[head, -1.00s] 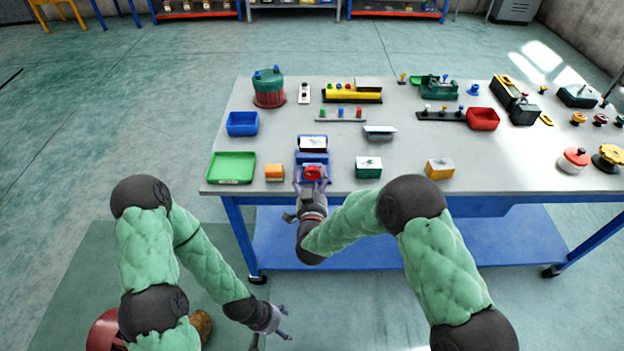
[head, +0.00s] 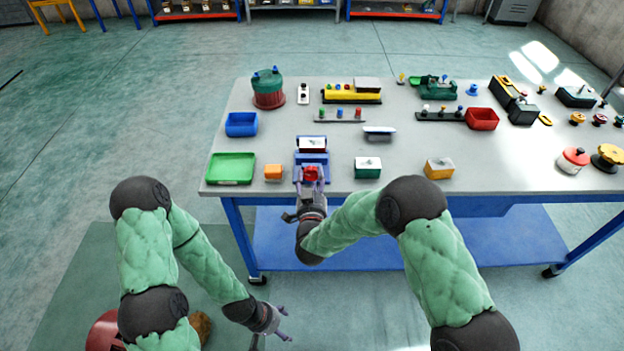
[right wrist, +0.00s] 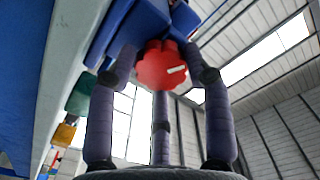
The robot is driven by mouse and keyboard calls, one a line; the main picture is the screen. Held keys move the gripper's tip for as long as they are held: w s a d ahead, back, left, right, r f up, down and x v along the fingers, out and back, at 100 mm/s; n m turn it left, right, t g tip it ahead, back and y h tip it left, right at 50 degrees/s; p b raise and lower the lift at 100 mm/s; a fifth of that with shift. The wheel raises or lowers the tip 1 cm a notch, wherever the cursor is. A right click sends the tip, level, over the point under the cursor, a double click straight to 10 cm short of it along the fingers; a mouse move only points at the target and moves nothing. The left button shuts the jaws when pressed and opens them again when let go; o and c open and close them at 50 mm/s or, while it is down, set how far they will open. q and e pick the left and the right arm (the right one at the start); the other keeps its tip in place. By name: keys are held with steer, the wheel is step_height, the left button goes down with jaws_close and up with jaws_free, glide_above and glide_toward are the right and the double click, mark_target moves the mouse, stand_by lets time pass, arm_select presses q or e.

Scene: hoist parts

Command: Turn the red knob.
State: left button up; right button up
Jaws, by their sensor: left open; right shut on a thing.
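The red knob (head: 311,173) is on the front of a blue device (head: 311,158) at the table's front edge. In the right wrist view the lobed red knob (right wrist: 166,68) has a short white mark that points right and slightly up. My right gripper (head: 311,181) is shut on the knob. In the right wrist view its fingers (right wrist: 160,75) stand around the knob, with the blue housing (right wrist: 135,25) behind. My left gripper (head: 282,322) is open and empty, low in front of the table, away from the device.
A blue bin (head: 241,124) and several control parts are farther back. The table surface (head: 410,150) between them is bare.

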steer(key=shift+s+a+f, duration=0.15)
steer(key=shift+f, duration=0.15)
steer(key=shift+f+m+b, duration=0.15)
steer(key=shift+m+b, duration=0.75)
steer(key=shift+b, duration=0.2)
steer(key=m+b, duration=0.3)
steer(key=shift+m, duration=0.3)
steer(key=m+b, duration=0.4)
steer(key=shift+a+m, duration=0.15)
steer(key=shift+m, duration=0.15)
steer(key=m, duration=0.2)
steer(key=shift+r+m+b, duration=0.25)
steer(key=shift+m+b, duration=0.05)
steer(key=shift+b, duration=0.1)
steer(key=shift+r+m, duration=0.2)
steer(key=shift+m, duration=1.6)
